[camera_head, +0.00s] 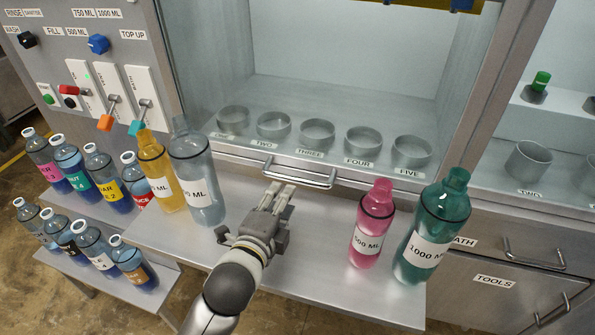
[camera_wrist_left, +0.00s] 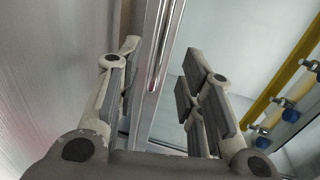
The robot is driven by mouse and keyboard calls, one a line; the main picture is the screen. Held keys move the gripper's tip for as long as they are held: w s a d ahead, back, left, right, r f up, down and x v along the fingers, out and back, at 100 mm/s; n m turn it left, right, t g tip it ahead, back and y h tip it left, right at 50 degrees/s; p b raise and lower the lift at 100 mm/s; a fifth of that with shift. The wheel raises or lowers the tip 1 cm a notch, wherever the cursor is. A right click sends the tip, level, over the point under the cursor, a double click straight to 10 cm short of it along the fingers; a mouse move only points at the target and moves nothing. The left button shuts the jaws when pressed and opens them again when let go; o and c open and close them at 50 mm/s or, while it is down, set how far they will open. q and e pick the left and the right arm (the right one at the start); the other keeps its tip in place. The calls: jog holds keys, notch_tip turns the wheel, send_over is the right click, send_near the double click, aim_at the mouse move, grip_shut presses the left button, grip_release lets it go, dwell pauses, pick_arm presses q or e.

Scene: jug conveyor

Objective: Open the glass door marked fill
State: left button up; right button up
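A glass door (camera_head: 345,60) stands closed at the middle of the cabinet, with a metal bar handle (camera_head: 301,181) along its lower edge. I see no fill mark on this door; a FILL label (camera_head: 54,31) is on the control panel at upper left. My left gripper (camera_head: 280,189) is at the left end of the handle, its fingers apart. In the left wrist view the fingers (camera_wrist_left: 163,50) are open, and the handle (camera_wrist_left: 164,48) shows in the gap between them. I cannot tell whether they touch it. My right gripper is not in view.
On the steel shelf (camera_head: 180,240), a yellow jug (camera_head: 163,180) and a clear jug (camera_head: 199,180) stand left of my gripper. A pink jug (camera_head: 371,225) and a teal jug (camera_head: 432,230) stand to its right. Several bottles fill the left steps. Numbered ring holders (camera_head: 317,133) sit behind the glass.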

aim_at(294, 179)
pick_arm(q)
jog(key=shift+w+d, duration=0.1)
jog(key=shift+w, duration=0.3)
jog(key=x, duration=0.2)
jog(key=shift+w+d+f, duration=0.1)
jog(key=shift+w+d, duration=0.1)
jog(key=shift+w, duration=0.15)
jog(key=x, duration=0.4)
jog(key=shift+x, duration=0.95)
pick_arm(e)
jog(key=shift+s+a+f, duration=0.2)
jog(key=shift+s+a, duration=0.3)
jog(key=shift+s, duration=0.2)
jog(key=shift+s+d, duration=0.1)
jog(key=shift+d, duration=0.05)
pick_arm(q)
grip_shut()
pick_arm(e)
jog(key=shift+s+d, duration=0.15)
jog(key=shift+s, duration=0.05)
